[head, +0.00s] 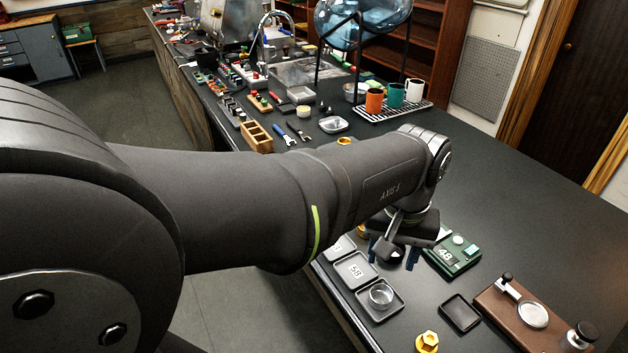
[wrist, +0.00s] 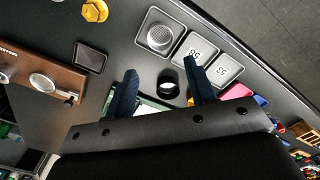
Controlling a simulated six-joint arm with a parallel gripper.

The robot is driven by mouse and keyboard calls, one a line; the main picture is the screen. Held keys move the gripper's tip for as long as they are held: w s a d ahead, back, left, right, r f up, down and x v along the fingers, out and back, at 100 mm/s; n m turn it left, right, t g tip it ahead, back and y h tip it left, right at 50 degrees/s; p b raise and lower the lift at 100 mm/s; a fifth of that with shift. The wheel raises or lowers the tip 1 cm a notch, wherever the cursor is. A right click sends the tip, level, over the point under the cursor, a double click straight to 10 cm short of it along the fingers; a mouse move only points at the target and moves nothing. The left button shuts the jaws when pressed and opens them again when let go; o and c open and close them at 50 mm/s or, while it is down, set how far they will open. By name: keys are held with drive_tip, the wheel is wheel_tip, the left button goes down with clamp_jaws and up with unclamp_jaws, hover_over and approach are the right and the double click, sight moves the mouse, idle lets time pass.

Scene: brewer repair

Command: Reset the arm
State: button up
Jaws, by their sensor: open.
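My arm reaches across the head view from the left, with my gripper (head: 392,264) pointing down over the near part of the dark bench. In the wrist view my gripper (wrist: 158,76) has its two blue fingers spread apart. A small black ring-like cup (wrist: 168,84) shows between and below the fingers, apart from both in that view. It is not clear how far below the fingertips it stands. Nothing is seen clamped in the jaws.
Near the gripper are a labelled tray (head: 355,270), a metal cup (head: 381,295) in a tray, a green boxed device (head: 452,256), a black square dish (head: 461,313), a brown board (head: 545,322) and a yellow nut (head: 427,342). The bench at right (head: 520,190) is clear.

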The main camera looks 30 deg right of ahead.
hover_over(381, 300)
drive_tip(key=shift+a+f, duration=0.1)
drive_tip(key=shift+f, duration=4.5)
drive_tip(key=shift+f, duration=0.1)
drive_tip(key=shift+f, duration=1.15)
wheel_tip(381, 300, up, 4)
drive_tip(key=shift+f, duration=0.25)
drive_tip(key=s+a+r, duration=0.2)
drive_tip(key=s+r, duration=0.5)
drive_tip(key=s, duration=0.5)
drive_tip(key=w+d+r+m, duration=0.1)
drive_tip(key=w+d+m, duration=0.1)
drive_tip(key=d+m, duration=0.5)
drive_tip(key=w+d+r+m, duration=0.1)
drive_tip(key=w+d+m, duration=0.1)
drive_tip(key=d+m, duration=0.5)
drive_tip(key=shift+w+d+m, duration=0.3)
drive_tip(key=shift+m, duration=1.9)
